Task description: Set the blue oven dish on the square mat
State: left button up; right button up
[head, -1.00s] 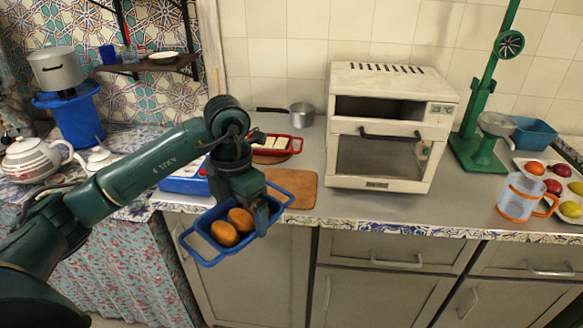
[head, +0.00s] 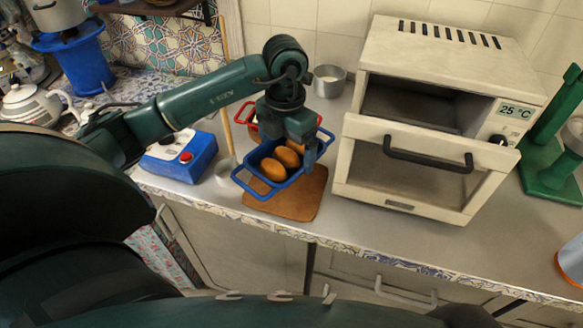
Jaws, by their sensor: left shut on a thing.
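The blue oven dish (head: 284,184) holds brown oval loaves or potatoes (head: 272,169). My left gripper (head: 309,152) is shut on the dish's right side. The square mat (head: 298,203) is a brown board lying flat on the counter near its front edge. The dish is over the back left part of the mat and hides some of it. I cannot tell whether the dish touches the mat. My right gripper is not in view.
A white oven (head: 503,174) stands right of the mat. A blue and white device with a red knob (head: 186,157) and a long-handled ladle (head: 227,172) are to the left. A red dish (head: 252,119) and a small pot (head: 328,82) are behind.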

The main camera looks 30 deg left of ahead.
pick_arm(q)
notch_tip(320, 180, down, 2)
jog(key=shift+s+f, duration=0.15)
jog(key=shift+f, duration=0.1)
notch_tip(320, 180, down, 4)
jog(key=shift+r+p, duration=0.15)
jog(key=shift+p, duration=0.15)
jog(key=shift+f, duration=0.3)
jog(key=o, duration=0.8)
jog(key=shift+f, duration=0.15)
jog(key=shift+o, duration=0.3)
